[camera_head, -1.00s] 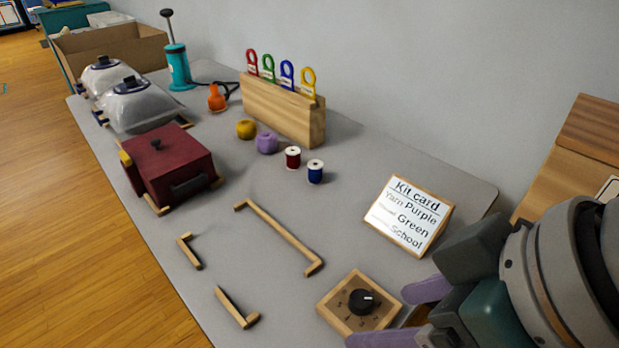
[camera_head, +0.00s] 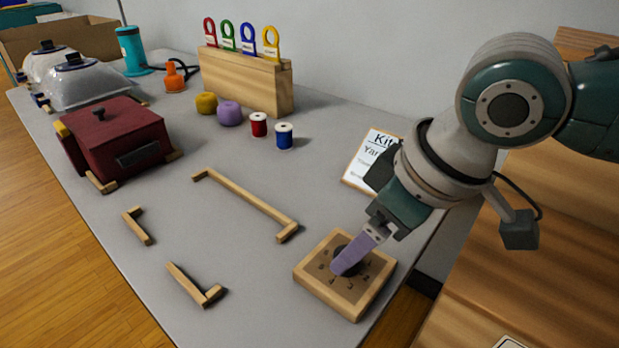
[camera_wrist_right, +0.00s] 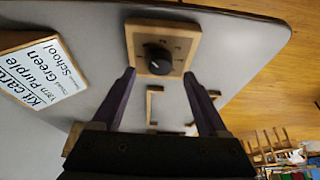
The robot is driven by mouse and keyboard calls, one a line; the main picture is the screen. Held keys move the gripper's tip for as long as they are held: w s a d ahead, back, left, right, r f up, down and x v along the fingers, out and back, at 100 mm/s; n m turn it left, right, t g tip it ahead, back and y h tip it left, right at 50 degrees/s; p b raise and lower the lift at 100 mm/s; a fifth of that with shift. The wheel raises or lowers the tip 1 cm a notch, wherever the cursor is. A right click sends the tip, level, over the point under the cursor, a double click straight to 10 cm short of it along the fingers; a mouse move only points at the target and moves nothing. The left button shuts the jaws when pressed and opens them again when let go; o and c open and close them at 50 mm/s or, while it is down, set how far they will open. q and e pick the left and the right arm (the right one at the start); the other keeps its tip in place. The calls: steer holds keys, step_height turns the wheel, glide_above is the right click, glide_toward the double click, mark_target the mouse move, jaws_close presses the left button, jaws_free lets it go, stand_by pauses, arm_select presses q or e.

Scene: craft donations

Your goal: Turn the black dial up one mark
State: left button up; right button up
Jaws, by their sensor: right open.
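The black dial (camera_head: 349,257) sits on a square wooden box (camera_head: 322,286) with marks around it, near the table's front right edge. In the head view a purple finger of my right gripper (camera_head: 343,268) covers much of the dial. In the right wrist view the dial (camera_wrist_right: 158,58) shows whole, with a pale pointer line, ahead of and between the two spread fingers of my right gripper (camera_wrist_right: 158,76). The gripper is open and holds nothing; I cannot tell whether a finger touches the dial. My left gripper is not in view.
The kit card (camera_head: 364,175) stands behind the dial box, partly hidden by my right arm. Wooden corner pieces (camera_head: 250,200) lie left of the box. A dark red box (camera_head: 112,140), yarn balls, spools (camera_head: 284,136) and a tag rack (camera_head: 245,85) stand farther back.

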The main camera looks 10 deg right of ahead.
mark_target(353, 271)
steer(key=b+x, duration=0.1)
steer(key=x, duration=0.2)
steer(key=shift+f, duration=0.1)
steer(key=shift+c, duration=0.3)
jaws_close()
stand_by(0.3)
